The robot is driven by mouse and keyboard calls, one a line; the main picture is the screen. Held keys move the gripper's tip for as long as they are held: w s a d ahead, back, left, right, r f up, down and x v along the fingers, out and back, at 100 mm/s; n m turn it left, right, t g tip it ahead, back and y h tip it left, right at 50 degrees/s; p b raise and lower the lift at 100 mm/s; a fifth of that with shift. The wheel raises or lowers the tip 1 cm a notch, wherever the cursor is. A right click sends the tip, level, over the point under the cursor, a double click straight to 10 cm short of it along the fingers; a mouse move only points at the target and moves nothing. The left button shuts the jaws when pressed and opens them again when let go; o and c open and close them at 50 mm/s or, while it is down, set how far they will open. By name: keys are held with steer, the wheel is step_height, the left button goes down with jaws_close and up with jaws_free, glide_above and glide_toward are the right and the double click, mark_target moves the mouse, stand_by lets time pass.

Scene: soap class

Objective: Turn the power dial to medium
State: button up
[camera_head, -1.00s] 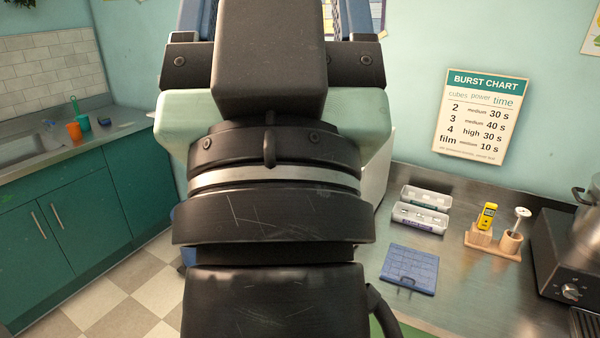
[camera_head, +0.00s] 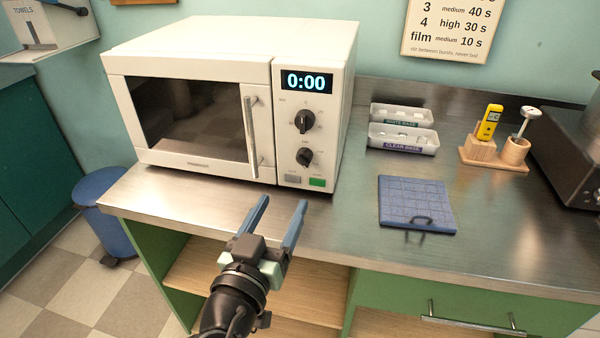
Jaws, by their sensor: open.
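A white microwave (camera_head: 205,45) stands on the steel counter, its door shut and its display (camera_head: 306,81) reading 0:00. Its control panel has two black dials, an upper dial (camera_head: 305,121) and a lower dial (camera_head: 304,157). Their labels are too small to read, so I cannot tell which is the power dial. My gripper (camera_head: 278,207) is open and empty, with blue fingers pointing up toward the microwave. It is in front of and below the panel, apart from both dials.
A green button (camera_head: 317,182) and a grey button (camera_head: 293,178) sit below the dials. Right of the microwave are two labelled trays (camera_head: 403,139), a blue gridded mat (camera_head: 417,205) and a wooden holder (camera_head: 494,160). A wall chart (camera_head: 450,28) hangs above. A blue bin (camera_head: 106,215) stands left.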

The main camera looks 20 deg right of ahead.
mark_target(301, 164)
steer(key=x, duration=1.1)
steer(key=shift+w+d, duration=0.25)
steer(key=shift+w, duration=0.05)
jaws_close()
